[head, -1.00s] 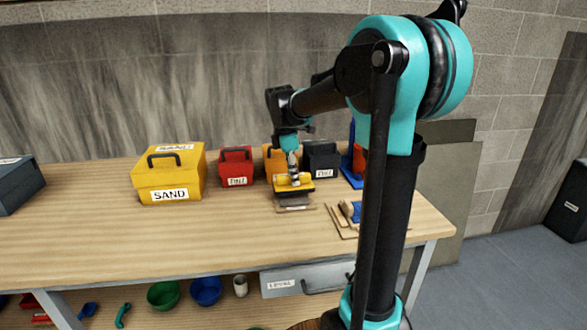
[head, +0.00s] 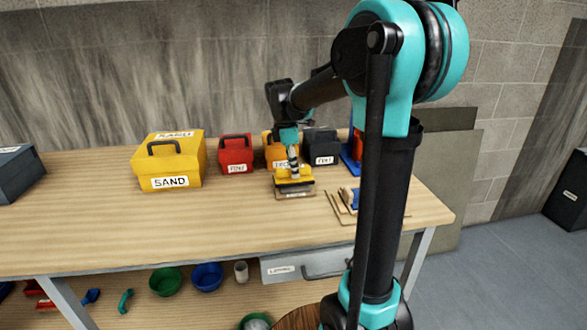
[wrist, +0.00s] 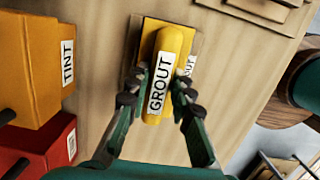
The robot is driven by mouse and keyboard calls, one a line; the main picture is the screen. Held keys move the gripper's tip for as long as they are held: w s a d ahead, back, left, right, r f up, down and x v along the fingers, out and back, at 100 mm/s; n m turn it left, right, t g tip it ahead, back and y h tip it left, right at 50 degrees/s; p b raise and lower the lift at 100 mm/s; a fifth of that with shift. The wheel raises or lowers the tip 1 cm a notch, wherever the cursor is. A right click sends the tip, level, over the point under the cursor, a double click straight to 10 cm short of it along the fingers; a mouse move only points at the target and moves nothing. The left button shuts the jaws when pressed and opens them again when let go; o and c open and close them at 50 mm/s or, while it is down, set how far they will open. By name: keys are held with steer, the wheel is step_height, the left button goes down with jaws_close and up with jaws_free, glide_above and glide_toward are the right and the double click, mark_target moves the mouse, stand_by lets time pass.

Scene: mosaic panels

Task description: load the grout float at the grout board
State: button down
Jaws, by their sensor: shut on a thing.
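The grout float has a yellow handle marked GROUT (wrist: 160,75) over a yellow plate; it also shows in the head view (head: 294,176). My gripper (wrist: 158,98) is shut on the handle, one finger on each side; in the head view my gripper (head: 292,158) points down. The grout board (head: 296,194), brownish and flat, lies on the table directly below the float. In the wrist view the board's edge (wrist: 194,48) and part of its label show past the float. Whether the float touches the board, I cannot tell.
The table's (head: 120,235) front left is clear.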

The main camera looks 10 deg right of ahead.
steer(key=shift+f, duration=0.55)
stand_by(1.4)
steer(key=shift+r, duration=0.1)
steer(key=shift+r, duration=3.45)
